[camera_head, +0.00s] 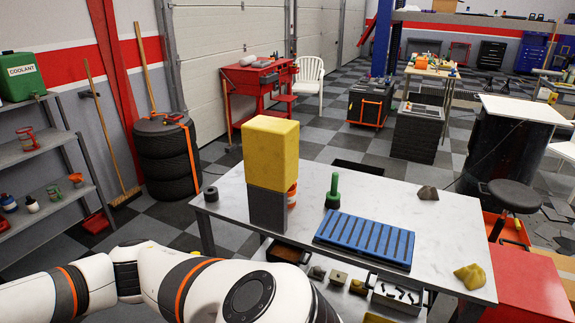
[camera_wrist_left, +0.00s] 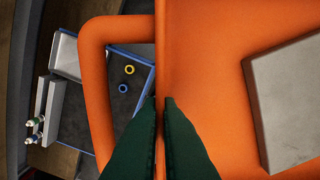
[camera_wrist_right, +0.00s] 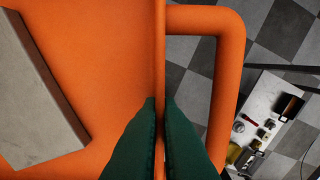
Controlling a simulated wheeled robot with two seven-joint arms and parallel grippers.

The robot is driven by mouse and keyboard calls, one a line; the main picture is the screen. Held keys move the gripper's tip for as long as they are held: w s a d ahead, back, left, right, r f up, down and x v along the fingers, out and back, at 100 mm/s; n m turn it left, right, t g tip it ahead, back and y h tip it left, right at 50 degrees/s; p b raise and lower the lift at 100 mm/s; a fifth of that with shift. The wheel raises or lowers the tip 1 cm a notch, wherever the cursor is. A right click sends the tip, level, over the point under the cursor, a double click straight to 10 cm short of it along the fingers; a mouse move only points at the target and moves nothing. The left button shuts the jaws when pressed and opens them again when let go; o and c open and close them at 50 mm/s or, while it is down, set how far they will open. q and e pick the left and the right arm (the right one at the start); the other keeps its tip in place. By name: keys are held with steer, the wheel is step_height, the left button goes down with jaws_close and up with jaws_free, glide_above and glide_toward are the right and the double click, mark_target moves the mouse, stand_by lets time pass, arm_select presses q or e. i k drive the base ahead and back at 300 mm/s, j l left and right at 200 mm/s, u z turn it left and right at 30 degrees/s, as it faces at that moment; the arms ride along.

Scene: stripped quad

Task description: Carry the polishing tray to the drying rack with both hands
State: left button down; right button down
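The orange tray fills much of both wrist views and does not show in the head view. My left gripper (camera_wrist_left: 160,98) has its dark green fingers closed on the tray's side wall (camera_wrist_left: 200,60), beside an orange loop handle (camera_wrist_left: 93,90). My right gripper (camera_wrist_right: 160,98) is closed the same way on the opposite wall (camera_wrist_right: 120,50), beside the other handle (camera_wrist_right: 230,90). A flat grey block (camera_wrist_left: 290,100) lies in the tray and also shows in the right wrist view (camera_wrist_right: 35,95). A blue slatted rack (camera_head: 365,240) lies on the metal table; I cannot tell if it is the drying rack.
The metal table (camera_head: 440,215) also bears a tall yellow-and-grey block (camera_head: 271,150), a green-handled tool (camera_head: 333,190) and a yellow lump (camera_head: 470,277). Grey shelves (camera_head: 50,155) stand at left, stacked tyres (camera_head: 166,155) by the wall. Checkered floor (camera_head: 335,130) is partly clear behind the table.

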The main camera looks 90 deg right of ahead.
mark_target(364, 240)
steer(key=z, duration=2.85)
steer(key=i+l+z, duration=0.2)
steer(key=i, duration=0.35)
steer(key=i+l+z, duration=0.2)
steer(key=i, duration=0.35)
